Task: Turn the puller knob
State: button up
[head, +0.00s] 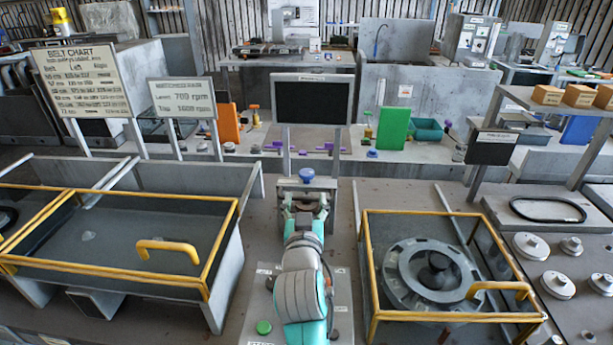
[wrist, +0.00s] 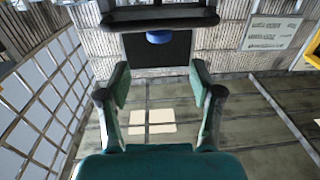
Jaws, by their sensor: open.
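A blue knob (head: 307,174) sits on top of a grey stand (head: 318,186) in the middle of the head view. It looks like the puller knob, though no readable label confirms it. In the wrist view the blue knob (wrist: 160,37) shows near the top, under a dark crossbar (wrist: 160,14). My gripper (head: 305,204) is on the near side of the stand, below the knob in the head view. In the wrist view my gripper (wrist: 160,75) has its two fingers wide apart with nothing between them. The knob is beyond the fingertips, apart from them.
A dark screen (head: 312,101) stands behind the knob. Yellow-edged enclosures flank my arm: one on the left (head: 222,245) and one on the right (head: 372,270) around a round grey housing (head: 432,270). A green button (head: 264,327) is on the near panel.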

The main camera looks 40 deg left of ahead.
aim_at(306, 178)
jog(key=x, duration=1)
jog(key=shift+w+a, duration=0.1)
jog(key=c, duration=1.1)
